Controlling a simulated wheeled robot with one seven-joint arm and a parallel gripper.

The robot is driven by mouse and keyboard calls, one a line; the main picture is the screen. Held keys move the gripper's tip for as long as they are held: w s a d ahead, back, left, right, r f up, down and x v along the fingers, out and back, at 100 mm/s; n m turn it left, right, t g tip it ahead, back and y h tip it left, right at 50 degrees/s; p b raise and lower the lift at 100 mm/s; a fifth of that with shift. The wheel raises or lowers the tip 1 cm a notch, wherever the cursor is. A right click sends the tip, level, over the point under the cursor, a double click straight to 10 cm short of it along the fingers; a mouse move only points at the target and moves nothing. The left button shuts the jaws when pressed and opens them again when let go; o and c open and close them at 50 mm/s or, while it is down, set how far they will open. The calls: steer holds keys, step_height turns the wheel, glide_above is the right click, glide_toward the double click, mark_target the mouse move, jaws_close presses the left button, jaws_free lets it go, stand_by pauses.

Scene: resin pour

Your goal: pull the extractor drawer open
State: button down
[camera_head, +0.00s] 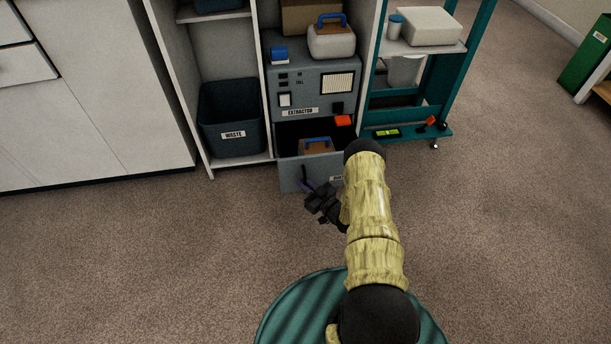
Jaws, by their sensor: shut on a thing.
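The extractor (335,98) is a grey-blue cabinet with a label on its front, standing in the shelf unit. Its drawer (291,176) at the bottom is pulled out, with a dark gap showing behind its front. My gripper (313,196) is low at the drawer front, beside a dark purple bar there, and is shut on the drawer's handle. My arm hides the right part of the drawer front, and the fingertips are small and dark.
A dark waste bin (229,137) stands left of the extractor. A teal cart (455,95) with a white box (428,26) on top and small items on its lower shelf stands to the right. The carpet in front of the drawer is clear.

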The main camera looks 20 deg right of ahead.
steer(key=shift+s+f, duration=0.1)
steer(key=shift+s, duration=0.4)
steer(key=c, duration=1.6)
jaws_free()
steer(key=shift+c, duration=0.2)
steer(key=shift+w, duration=0.1)
steer(key=p+v, duration=0.6)
steer(key=v, duration=1.1)
steer(key=shift+s+p, duration=0.3)
steer(key=shift+p, duration=0.1)
steer(key=shift+w, duration=0.1)
